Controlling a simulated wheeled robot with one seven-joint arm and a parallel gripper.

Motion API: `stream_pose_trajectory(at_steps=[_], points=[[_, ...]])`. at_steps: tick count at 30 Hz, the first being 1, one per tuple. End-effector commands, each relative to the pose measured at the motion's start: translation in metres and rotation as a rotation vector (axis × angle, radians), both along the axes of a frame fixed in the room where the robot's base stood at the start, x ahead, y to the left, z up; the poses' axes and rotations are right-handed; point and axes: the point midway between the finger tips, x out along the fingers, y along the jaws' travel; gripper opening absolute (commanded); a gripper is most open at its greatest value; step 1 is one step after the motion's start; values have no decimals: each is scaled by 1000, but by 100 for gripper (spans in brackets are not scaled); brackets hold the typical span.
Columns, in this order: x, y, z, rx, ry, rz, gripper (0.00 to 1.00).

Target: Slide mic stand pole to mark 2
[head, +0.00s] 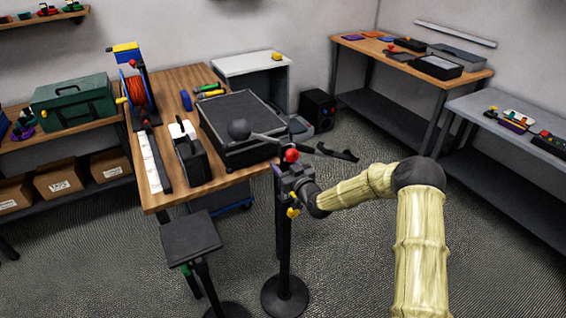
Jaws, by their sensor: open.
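The mic stand has a black upright pole (284,245) on a round black base (284,297) standing on the carpet, just off the table's front right corner. A red ball knob (291,155) sits near its top, and a yellow knob (293,212) sits lower down. A thin boom with a dark round microphone (238,129) reaches left over the black case. My gripper (288,174) is open at the upper part of the stand, just below the red knob. It overlaps the pole, and I cannot tell whether it touches. The numbered marks cannot be made out.
A wooden table (215,183) stands left of the stand, holding a black case (243,122), a cable reel (138,90) and small tools. A black stool (191,237) stands in front. Benches line the right wall. Carpet between is open.

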Motion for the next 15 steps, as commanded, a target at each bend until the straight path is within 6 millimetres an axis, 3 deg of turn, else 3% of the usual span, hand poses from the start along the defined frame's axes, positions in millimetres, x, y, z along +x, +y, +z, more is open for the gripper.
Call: stream_pose_trajectory(at_steps=[11, 15], points=[[6, 4, 0, 1, -1, -1, 51], [6, 4, 0, 1, -1, -1, 25]])
